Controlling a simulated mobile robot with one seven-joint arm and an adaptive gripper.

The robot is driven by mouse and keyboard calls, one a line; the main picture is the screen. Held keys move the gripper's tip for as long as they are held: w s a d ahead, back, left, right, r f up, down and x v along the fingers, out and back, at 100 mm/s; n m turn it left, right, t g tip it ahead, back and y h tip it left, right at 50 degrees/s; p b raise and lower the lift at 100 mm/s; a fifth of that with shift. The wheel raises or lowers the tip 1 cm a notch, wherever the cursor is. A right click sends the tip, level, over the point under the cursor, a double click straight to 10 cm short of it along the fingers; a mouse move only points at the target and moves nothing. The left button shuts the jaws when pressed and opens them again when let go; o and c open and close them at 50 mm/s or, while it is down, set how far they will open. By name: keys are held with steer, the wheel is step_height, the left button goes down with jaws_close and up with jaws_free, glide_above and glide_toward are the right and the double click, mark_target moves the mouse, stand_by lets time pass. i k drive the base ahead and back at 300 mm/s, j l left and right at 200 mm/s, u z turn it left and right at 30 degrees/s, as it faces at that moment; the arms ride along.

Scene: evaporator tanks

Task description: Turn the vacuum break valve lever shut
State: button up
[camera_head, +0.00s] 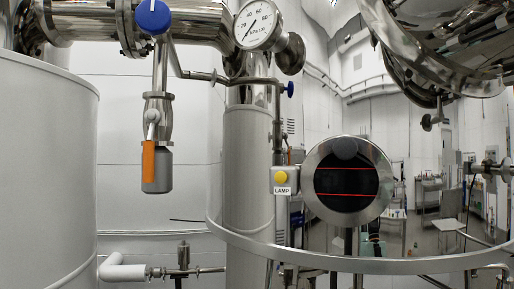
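A lever with an orange grip (148,160) hangs straight down from a small steel valve (157,118) at the left. The lever lies along the vertical line of the valve, in front of a grey cylindrical end piece (164,172) below it. No label names this valve, but it is the only large lever that shows clearly. My gripper is not in view, so its state and its distance from the lever do not show.
A blue round knob (153,16) and a pressure gauge (257,25) sit above. A white tank (45,170) stands left. A sight glass (346,190) with red lines and a yellow lamp button (281,177) are right. A curved steel rail (350,264) crosses the lower front.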

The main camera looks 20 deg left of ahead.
mark_target(153, 117)
steer(key=u, duration=1.25)
